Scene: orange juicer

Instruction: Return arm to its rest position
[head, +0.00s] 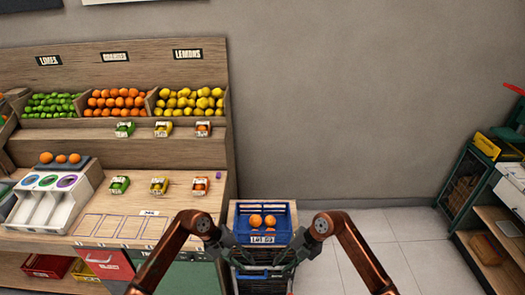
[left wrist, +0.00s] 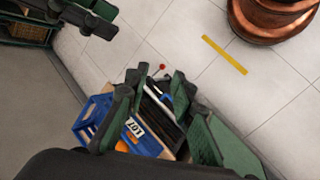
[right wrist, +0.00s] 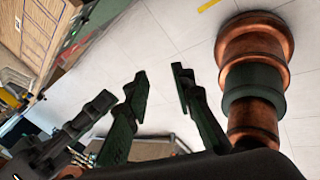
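Both my arms reach in from the bottom of the head view. My left gripper (head: 236,254) and right gripper (head: 296,252) hang close together in front of the blue crate (head: 264,239). In the left wrist view the left gripper's fingers (left wrist: 150,84) are apart with nothing held between them; the blue crate (left wrist: 93,108) lies beyond them. In the right wrist view the right gripper's fingers (right wrist: 159,73) are also apart, with only floor showing between the tips.
A wooden fruit stand (head: 120,157) with bins of limes, oranges and lemons fills the left. A white sorter box (head: 50,205) and small punnets (head: 159,186) stand on its counter. A green cabinet and shelf (head: 466,190) stand at right. Floor (head: 395,235) between is clear.

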